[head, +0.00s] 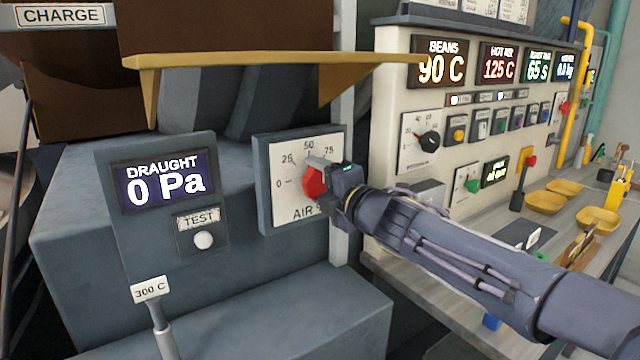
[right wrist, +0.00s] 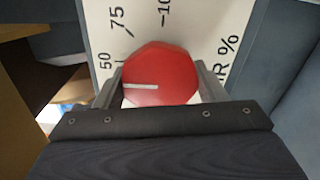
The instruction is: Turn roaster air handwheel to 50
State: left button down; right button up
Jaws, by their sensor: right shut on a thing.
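The roaster air handwheel is a red knob (head: 313,184) on a white dial plate (head: 283,192) marked 0, 25, 50, 75 and "AIR". My right gripper (head: 325,176) reaches in from the right and is shut on the knob, hiding part of the dial's right side. In the right wrist view the red knob (right wrist: 160,78) sits between the two fingers (right wrist: 158,88). Its white pointer line points left, roughly towards the 50 mark; the exact reading is hard to tell. My left gripper is not in view.
A draught display (head: 162,183) reading 0 Pa and a TEST button (head: 203,240) are left of the dial. A yellow-edged shelf (head: 240,60) overhangs above. A control panel (head: 425,90) with displays and knobs stands right, above a bench with yellow trays (head: 545,203).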

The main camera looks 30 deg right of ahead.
aim_at(322, 183)
jog(key=shift+f, duration=0.1)
jog(key=o, duration=1)
jog(key=shift+s+d+p, duration=0.15)
jog(key=shift+s+p, duration=0.45)
jog(key=shift+s, duration=1.35)
jog(key=shift+s+d+p, duration=0.15)
jog(key=shift+s+p, duration=0.45)
jog(key=shift+s, duration=1.35)
